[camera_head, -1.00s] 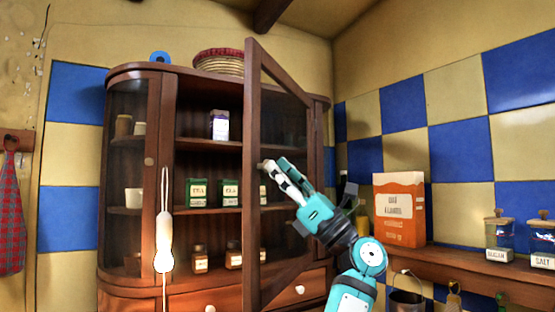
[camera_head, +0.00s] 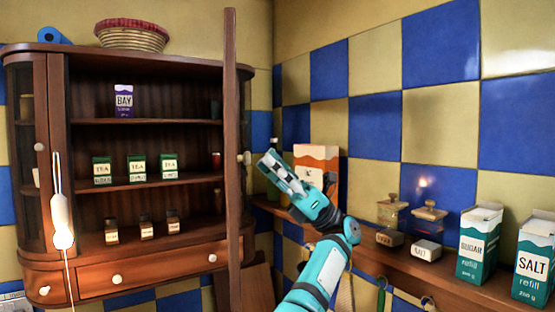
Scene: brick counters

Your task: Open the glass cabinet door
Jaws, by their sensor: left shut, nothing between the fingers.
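The dark wooden cabinet (camera_head: 100,60) fills the left of the head view. Its glass door (camera_head: 233,130) stands swung out and shows almost edge-on as a tall narrow wooden frame. A small pale knob (camera_head: 247,158) shows at the right side of the door frame. My left gripper (camera_head: 267,164) is shut and empty, just right of the door frame and close to the knob. I cannot tell whether it touches the door. My right gripper is not in view.
Tea boxes (camera_head: 137,168), jars (camera_head: 146,227) and a bay box (camera_head: 124,101) stand on the open shelves.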

